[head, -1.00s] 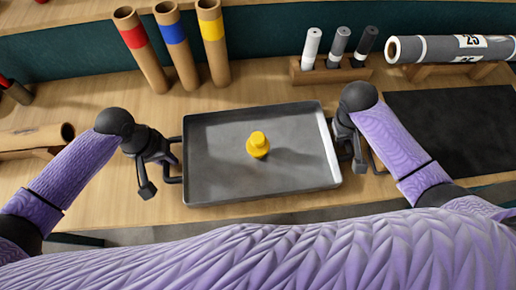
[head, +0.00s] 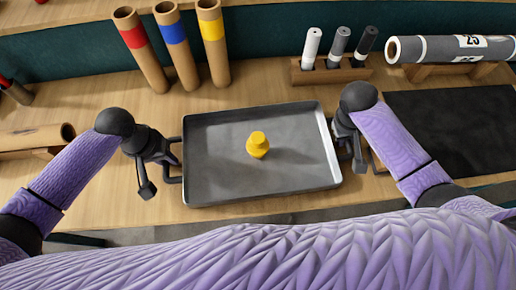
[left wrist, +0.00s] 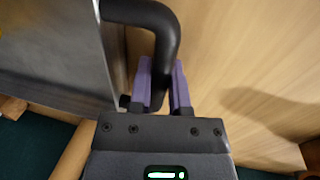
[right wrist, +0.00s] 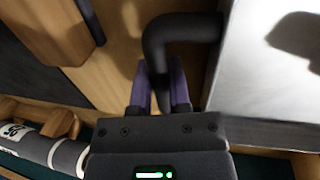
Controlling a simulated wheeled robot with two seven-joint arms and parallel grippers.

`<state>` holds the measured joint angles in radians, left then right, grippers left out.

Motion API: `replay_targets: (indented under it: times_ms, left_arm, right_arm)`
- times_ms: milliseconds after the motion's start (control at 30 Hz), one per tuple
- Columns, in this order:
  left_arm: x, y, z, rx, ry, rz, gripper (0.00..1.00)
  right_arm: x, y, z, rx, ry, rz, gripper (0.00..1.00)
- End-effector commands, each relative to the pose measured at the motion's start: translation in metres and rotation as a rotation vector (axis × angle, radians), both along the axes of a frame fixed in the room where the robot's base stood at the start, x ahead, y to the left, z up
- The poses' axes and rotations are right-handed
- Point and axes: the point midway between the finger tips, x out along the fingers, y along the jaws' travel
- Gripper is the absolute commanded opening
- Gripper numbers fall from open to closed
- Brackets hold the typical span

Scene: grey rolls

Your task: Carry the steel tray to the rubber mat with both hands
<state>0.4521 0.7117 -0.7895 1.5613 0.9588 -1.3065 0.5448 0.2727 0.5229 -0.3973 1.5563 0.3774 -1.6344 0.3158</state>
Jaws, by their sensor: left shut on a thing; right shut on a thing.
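The steel tray (head: 225,175) is a grey rectangular pan in the middle of the head view, with a yellow weight-like piece (head: 258,146) standing upright on it. My left gripper (head: 172,160) is shut on the tray's left black handle, seen between the fingers in the left wrist view (left wrist: 162,90). My right gripper (head: 352,150) is at the tray's right side, shut on the right handle, which shows in the right wrist view (right wrist: 161,90). The black rubber mat (head: 455,130) lies flat to the right of the tray, partly hidden by my right arm.
Three cardboard tubes with red, blue and yellow bands (head: 175,45) stand behind the tray. A wooden block (head: 330,72) holds three small rolls. A grey roll (head: 450,48) lies on a wooden stand behind the mat. Another tube (head: 35,138) lies at the left.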

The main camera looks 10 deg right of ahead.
Motion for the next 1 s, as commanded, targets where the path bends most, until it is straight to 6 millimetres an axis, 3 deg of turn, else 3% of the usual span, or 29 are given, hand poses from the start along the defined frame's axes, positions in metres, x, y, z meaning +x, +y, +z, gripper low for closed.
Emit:
replay_targets:
  times_ms: [567,900,1000]
  left_arm:
    - [0.001,0.000,0.004,0.000,-0.002,0.000,0.00]
    - [0.003,0.000,0.055,0.000,-0.017,0.000,0.00]
    - [0.003,0.000,0.059,0.000,-0.018,0.001,0.00]
  right_arm:
    - [0.001,0.000,0.004,0.000,-0.002,-0.001,0.00]
    - [0.003,0.000,0.055,-0.001,-0.017,-0.001,0.00]
    - [0.003,0.000,0.059,-0.001,-0.018,0.000,0.00]
